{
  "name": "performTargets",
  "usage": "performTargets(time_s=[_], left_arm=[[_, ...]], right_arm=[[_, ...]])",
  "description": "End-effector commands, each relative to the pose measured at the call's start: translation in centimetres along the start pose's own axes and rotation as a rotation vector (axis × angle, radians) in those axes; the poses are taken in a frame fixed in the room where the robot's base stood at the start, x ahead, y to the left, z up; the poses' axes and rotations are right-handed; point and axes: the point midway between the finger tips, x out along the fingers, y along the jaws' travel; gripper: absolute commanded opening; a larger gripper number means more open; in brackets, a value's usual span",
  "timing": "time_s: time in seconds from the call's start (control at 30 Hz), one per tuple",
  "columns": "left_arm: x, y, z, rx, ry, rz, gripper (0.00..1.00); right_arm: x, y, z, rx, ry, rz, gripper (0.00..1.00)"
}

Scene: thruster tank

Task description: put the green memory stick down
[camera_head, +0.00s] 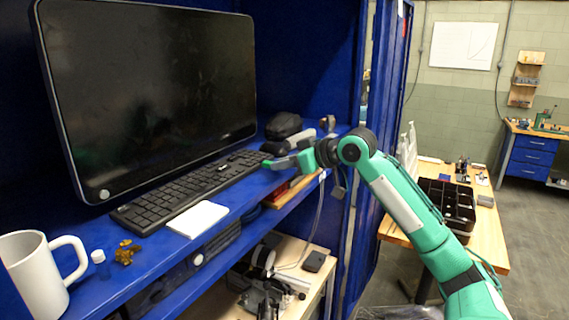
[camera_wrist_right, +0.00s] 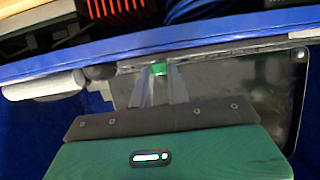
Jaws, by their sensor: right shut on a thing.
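My right gripper (camera_head: 283,162) reaches in from the right over the blue shelf (camera_head: 232,187), at the right end of the black keyboard (camera_head: 190,187). It is shut on the small green memory stick (camera_head: 267,163), which shows at its fingertips. In the right wrist view the memory stick (camera_wrist_right: 159,68) is a small green piece between the two grey fingers (camera_wrist_right: 160,88), mostly hidden by them. I cannot tell whether the stick touches the shelf. My left gripper is not in view.
A large dark monitor (camera_head: 155,85) stands behind the keyboard. A white pad (camera_head: 198,219), a white mug (camera_head: 38,275) and a small bottle (camera_head: 100,262) are at the front left. A black case (camera_head: 283,125) lies behind my gripper. The blue cabinet side (camera_head: 385,130) is close to my right arm.

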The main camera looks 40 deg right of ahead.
Motion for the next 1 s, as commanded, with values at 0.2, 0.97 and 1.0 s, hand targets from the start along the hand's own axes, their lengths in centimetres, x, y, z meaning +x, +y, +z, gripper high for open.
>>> performTargets(time_s=[0.2, 0.97, 1.0], left_arm=[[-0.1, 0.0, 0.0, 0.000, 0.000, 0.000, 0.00], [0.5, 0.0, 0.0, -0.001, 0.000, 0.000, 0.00], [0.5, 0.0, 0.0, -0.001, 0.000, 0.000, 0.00]], right_arm=[[0.1, 0.0, 0.4, 0.000, 0.001, 0.001, 0.00], [0.4, 0.0, 1.2, 0.000, 0.000, 0.001, 0.39], [0.4, 0.0, 1.1, 0.000, 0.000, 0.001, 0.39]])
